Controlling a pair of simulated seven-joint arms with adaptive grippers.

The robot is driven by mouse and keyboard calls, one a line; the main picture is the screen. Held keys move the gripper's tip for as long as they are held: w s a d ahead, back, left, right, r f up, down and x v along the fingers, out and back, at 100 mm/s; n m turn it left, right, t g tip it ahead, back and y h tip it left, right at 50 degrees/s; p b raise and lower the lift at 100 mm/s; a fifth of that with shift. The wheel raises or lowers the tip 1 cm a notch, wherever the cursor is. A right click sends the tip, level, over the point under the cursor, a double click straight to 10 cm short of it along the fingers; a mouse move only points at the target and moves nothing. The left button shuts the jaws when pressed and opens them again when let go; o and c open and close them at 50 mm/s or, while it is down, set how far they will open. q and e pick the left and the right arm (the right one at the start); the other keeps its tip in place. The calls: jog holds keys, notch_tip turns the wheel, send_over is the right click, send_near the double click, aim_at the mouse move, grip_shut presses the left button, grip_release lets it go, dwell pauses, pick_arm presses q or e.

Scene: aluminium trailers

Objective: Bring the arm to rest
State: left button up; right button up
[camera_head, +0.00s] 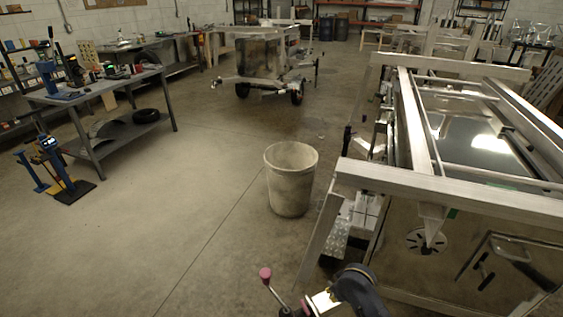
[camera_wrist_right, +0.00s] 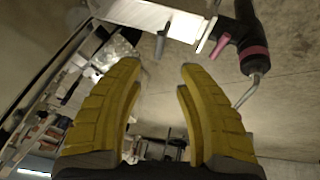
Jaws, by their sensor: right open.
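My right gripper (camera_wrist_right: 156,68) shows in the right wrist view with its two yellow ribbed fingers apart and nothing between them. Beyond the fingertips is a pale metal bar (camera_wrist_right: 150,14). A black handle with a pink band (camera_wrist_right: 246,40) and a small pink lever (camera_wrist_right: 219,46) are to the right of it, apart from the fingers. In the head view, a lever with a pink knob (camera_head: 265,274) and a dark rounded part (camera_head: 358,291) show at the bottom edge. I cannot make out my right gripper there. My left gripper is in neither view.
An aluminium trailer frame (camera_head: 445,186) fills the right side. A grey bin (camera_head: 290,178) stands on the floor beside it. A workbench (camera_head: 100,88) with tools is at left, and another trailer (camera_head: 262,58) stands farther back. The floor at left centre is clear.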

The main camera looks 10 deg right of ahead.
jog(key=s+d+r+n+t+h, duration=0.1)
jog(key=s+d+r+n+h, duration=0.1)
jog(key=s+r, duration=0.65)
jog(key=s+d+r+n+t+h, duration=0.1)
jog(key=s+d+r+h, duration=0.15)
jog(key=s, duration=1.15)
jog(key=s+a+f+g+y, duration=0.1)
jog(key=a+f+y, duration=0.15)
jog(key=f, duration=1.25)
jog(key=s+a+f+g+y, duration=0.1)
jog(key=a+f+g, duration=0.15)
jog(key=f, duration=1.25)
jog(key=s+a+f+m+g+y, duration=0.1)
jog(key=s+f+m+g+y, duration=0.1)
jog(key=s+f, duration=1.9)
jog(key=shift+s+f+m, duration=0.35)
jog(key=shift+s+m, duration=0.25)
jog(key=shift+s, duration=0.35)
